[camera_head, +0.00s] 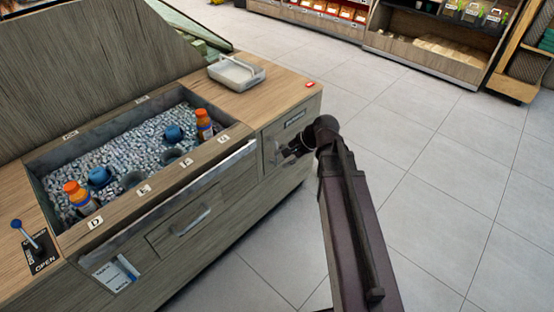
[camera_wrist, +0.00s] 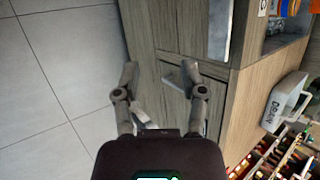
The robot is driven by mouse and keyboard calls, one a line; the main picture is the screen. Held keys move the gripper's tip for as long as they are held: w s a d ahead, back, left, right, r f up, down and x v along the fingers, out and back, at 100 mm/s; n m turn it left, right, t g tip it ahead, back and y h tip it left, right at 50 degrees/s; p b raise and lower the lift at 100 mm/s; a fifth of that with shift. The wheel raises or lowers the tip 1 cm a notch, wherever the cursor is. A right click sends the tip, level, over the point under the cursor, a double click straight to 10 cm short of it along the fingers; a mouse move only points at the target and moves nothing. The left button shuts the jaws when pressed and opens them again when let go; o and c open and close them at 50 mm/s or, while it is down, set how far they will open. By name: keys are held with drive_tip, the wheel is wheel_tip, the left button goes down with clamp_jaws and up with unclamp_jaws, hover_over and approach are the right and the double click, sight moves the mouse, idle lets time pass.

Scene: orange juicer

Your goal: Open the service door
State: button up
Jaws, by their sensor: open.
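The counter front has a wooden panel (camera_head: 272,138) at its right end with a small dark label (camera_head: 295,118) that I cannot read clearly; it looks like the service door. My gripper (camera_head: 290,152) is in front of this panel and hides part of it. In the wrist view my gripper (camera_wrist: 158,70) has its two fingers spread apart. A pale grey handle-like piece (camera_wrist: 172,80) shows between the fingers, close to the right one. I cannot tell whether they touch. The wooden panel (camera_wrist: 150,65) lies behind them, and it looks shut.
The counter top holds a basin of ice (camera_head: 130,150) with orange-capped bottles (camera_head: 204,125). A pale tray (camera_head: 236,73) sits at its right end. A drawer (camera_head: 185,225) with a metal handle is left of my gripper. The tiled floor (camera_head: 430,180) to the right is clear.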

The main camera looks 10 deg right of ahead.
drive_tip(key=w+d+f+m+t+y+b, duration=0.3)
drive_tip(key=w+d+f+m+t+b, duration=0.1)
drive_tip(key=b, duration=1)
drive_tip(key=w+d+f+m+t+y+b, duration=0.3)
drive_tip(key=w+d+f+m+t+b, duration=0.2)
drive_tip(key=f+m+b, duration=0.6)
drive_tip(key=shift+w+d+f+m+b, duration=0.3)
drive_tip(key=shift+w+d+m+b, duration=0.5)
drive_tip(key=shift+d+b, duration=0.75)
drive_tip(key=shift+w+a, duration=0.2)
drive_tip(key=shift+a, duration=0.1)
hover_over(276, 162)
drive_tip(key=shift+w+d, duration=0.1)
drive_tip(key=shift+w, duration=0.3)
clamp_jaws()
